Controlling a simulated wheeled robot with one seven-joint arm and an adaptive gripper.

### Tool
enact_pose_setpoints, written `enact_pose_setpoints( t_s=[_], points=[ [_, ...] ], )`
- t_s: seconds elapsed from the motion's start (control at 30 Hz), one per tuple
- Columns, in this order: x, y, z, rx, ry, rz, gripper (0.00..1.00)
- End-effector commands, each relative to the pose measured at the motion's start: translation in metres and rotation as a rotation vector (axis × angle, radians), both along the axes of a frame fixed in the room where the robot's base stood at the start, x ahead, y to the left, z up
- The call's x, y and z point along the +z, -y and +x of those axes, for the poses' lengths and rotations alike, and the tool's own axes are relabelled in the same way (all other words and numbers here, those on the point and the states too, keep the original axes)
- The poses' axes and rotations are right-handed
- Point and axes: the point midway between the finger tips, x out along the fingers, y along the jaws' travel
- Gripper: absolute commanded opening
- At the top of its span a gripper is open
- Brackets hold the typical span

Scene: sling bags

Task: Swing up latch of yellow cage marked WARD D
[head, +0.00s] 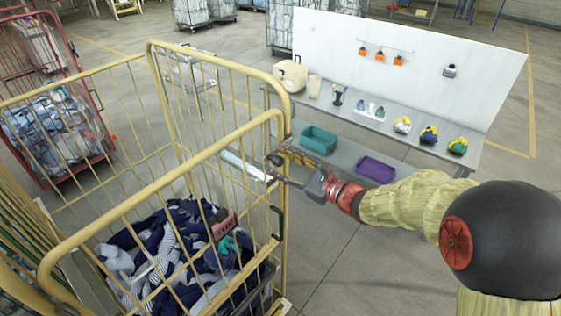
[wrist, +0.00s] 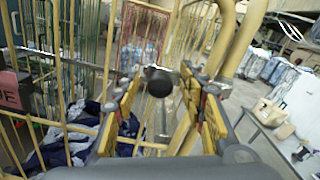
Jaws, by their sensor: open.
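The yellow cage (head: 160,165) stands at the left of the head view with dark, striped and white cloth (head: 180,245) inside. No WARD D mark is legible. My gripper (head: 276,168) is at the cage's right front edge, near the upright post. In the wrist view my gripper (wrist: 158,105) has its yellow-padded fingers apart. A round black knob (wrist: 158,82), apparently the latch's end, shows between them. I cannot tell whether the fingers touch it. The rest of the latch is mostly hidden behind my gripper in the head view.
A grey bench (head: 345,120) with a white back panel (head: 420,65) stands behind my arm. Teal (head: 318,140) and purple (head: 377,169) bins sit below its top. A red cage (head: 50,105) stands at far left. Open floor lies at lower middle.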

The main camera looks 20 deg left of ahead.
Motion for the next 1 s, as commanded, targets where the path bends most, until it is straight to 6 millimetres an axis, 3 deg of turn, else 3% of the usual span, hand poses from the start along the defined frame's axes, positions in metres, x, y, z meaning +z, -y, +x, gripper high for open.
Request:
enact_pose_setpoints(
  t_s=[0.77, 1.0],
  points=[
    [0.0002, 0.0003, -0.0002, 0.0, 0.0, 0.0, 0.0],
    [0.0002, 0.0003, -0.0002, 0.0, 0.0, 0.0, 0.0]
  ],
)
